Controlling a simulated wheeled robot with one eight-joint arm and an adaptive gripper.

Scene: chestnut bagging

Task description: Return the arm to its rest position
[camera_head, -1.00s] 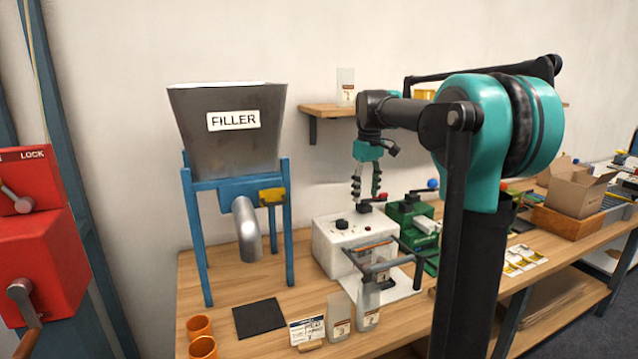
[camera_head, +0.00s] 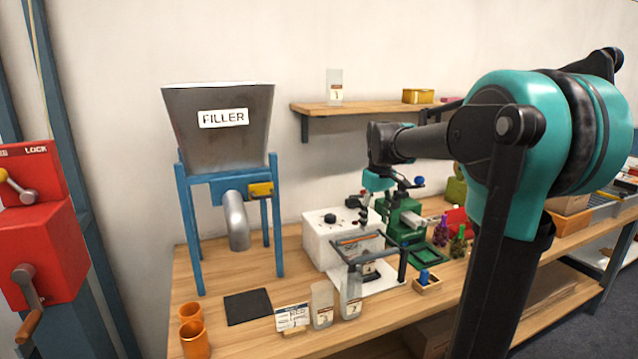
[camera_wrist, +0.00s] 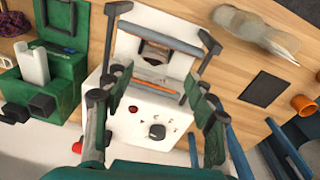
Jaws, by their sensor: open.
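My arm (camera_head: 440,140) reaches from the right side of the head view out over the bench, with its shoulder large in the foreground. My gripper (camera_wrist: 157,82) is open, its two dark green fingers spread apart with nothing held between them. In the wrist view it hangs over a white machine (camera_wrist: 128,128) with a black knob and a dark bar frame. In the head view the teal gripper body shows small at the forearm's end, above and behind that machine (camera_head: 318,240); its fingertips are hard to make out there.
The grey FILLER hopper (camera_head: 220,140) stands on blue legs at left. A green machine (camera_head: 398,222) stands right of the white one. A wall shelf (camera_head: 370,107) is above. Labelled bags (camera_head: 322,305), a dark mat (camera_head: 247,307) and orange cups (camera_head: 194,340) lie in front.

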